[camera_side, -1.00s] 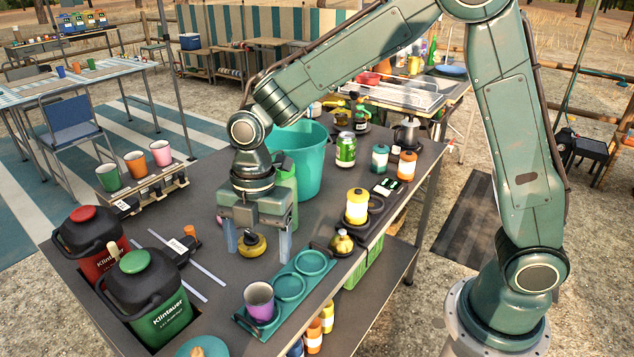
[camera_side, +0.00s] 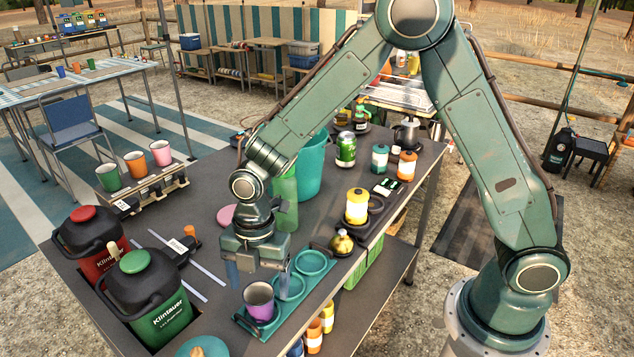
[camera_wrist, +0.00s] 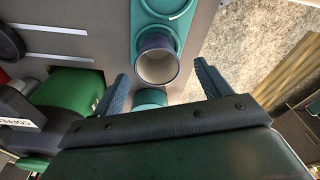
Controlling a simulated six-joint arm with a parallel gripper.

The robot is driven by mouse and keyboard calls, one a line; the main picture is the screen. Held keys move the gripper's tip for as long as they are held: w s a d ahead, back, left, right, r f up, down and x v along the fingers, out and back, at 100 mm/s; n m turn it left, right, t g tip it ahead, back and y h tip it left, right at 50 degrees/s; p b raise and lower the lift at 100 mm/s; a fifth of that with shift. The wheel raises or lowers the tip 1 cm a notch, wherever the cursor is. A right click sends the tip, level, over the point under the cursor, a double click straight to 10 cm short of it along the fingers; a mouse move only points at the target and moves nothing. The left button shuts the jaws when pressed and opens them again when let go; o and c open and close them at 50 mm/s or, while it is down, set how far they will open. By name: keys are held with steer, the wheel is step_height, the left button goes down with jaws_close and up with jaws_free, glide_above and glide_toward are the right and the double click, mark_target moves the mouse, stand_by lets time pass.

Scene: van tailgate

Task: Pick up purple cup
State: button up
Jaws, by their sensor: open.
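The purple cup (camera_side: 259,302) stands upright in the front ring of a teal cup tray (camera_side: 318,274) on the table, and it looks empty. In the wrist view the cup (camera_wrist: 157,60) shows from above, just beyond my fingertips and roughly between them. My gripper (camera_side: 257,285) is open and empty. In the side view it hangs just behind and above the cup, with its fingers pointing down. I cannot tell whether a finger touches the tray.
A green-lidded jug (camera_side: 150,295) and a red-lidded jug (camera_side: 92,240) stand at the left. A green bottle (camera_side: 286,190) and a teal bucket (camera_side: 312,170) stand behind my gripper. A yellow canister (camera_side: 357,206) is at the right.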

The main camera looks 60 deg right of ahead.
mark_target(259, 302)
steer(key=shift+f, duration=0.35)
steer(key=shift+a+f, duration=0.15)
steer(key=shift+f, duration=1.15)
steer(key=shift+a+f, duration=0.15)
steer(key=shift+f, duration=1.15)
steer(key=shift+c, duration=0.3)
steer(key=c, duration=1)
